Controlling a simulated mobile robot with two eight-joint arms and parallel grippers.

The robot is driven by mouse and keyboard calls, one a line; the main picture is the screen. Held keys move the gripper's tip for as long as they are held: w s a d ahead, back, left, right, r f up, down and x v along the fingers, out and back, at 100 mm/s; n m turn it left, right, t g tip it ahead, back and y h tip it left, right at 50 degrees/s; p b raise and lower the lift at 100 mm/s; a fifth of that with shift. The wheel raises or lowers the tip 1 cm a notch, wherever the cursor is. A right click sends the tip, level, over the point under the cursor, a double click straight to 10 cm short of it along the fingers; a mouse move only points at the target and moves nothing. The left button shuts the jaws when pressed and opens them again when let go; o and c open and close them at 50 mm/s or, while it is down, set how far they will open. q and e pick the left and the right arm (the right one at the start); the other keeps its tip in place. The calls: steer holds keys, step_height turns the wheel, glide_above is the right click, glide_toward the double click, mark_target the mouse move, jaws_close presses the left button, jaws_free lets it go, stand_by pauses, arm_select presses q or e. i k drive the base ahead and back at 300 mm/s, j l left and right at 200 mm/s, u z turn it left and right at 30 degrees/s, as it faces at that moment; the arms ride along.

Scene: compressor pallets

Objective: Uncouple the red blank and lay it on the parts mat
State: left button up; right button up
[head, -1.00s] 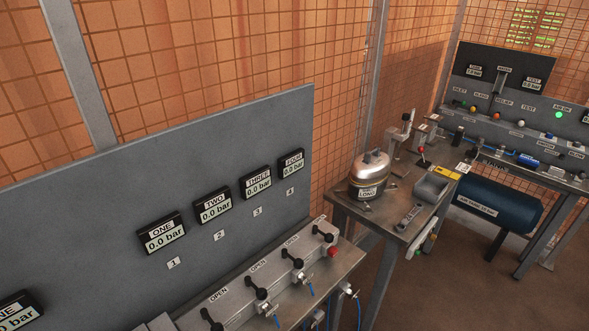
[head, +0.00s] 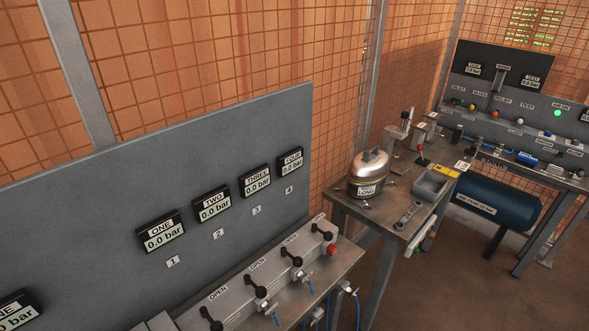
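A small red round part (head: 331,250) sits at the right end of the grey valve manifold (head: 243,304), near the end of the bench. It looks like the red blank, but it is too small to tell how it is coupled. Black-handled valves (head: 297,259) marked OPEN line the manifold. I cannot make out a parts mat in this view. Neither of my grippers is in view.
A grey panel with pressure displays (head: 161,237) reading 0.0 bar stands behind the manifold. To the right, a second bench (head: 395,205) holds a silver compressor (head: 369,175) and a grey tray (head: 431,186). A dark blue tank (head: 495,203) lies under the far bench. Brown floor is open at lower right.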

mark_target(333, 249)
steer(key=i+l, duration=0.1)
steer(key=l, duration=0.6)
steer(key=i+l, duration=0.1)
steer(key=l, duration=0.65)
steer(key=i+l, duration=0.1)
steer(key=l, duration=0.6)
steer(key=u, duration=1.45)
